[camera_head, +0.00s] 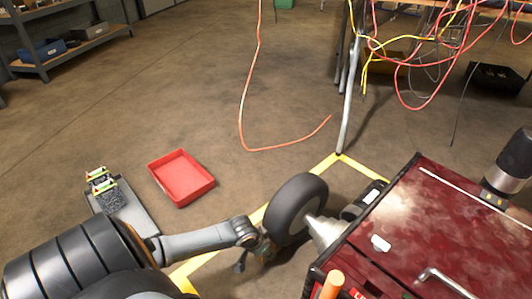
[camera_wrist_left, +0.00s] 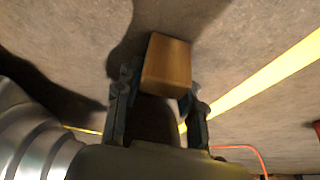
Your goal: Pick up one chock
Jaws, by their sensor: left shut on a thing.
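My left gripper (camera_head: 254,254) reaches in from the left, beside the black wheel (camera_head: 294,207). In the left wrist view my left gripper (camera_wrist_left: 158,108) is shut on a tan-brown, wood-like block, the chock (camera_wrist_left: 167,62), which sticks out past the two dark fingertips. Its lower part is hidden between the fingers. In the head view the chock is mostly hidden by the gripper and wheel. I cannot tell whether it touches the floor. My right gripper is not in view.
A dark red cabinet (camera_head: 415,225) stands at the right, close to the wheel. Yellow floor tape (camera_head: 325,167) runs by the wheel. An empty red tray (camera_head: 181,178) lies left of it. An orange cable (camera_head: 243,112) hangs to the floor. Open floor lies beyond.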

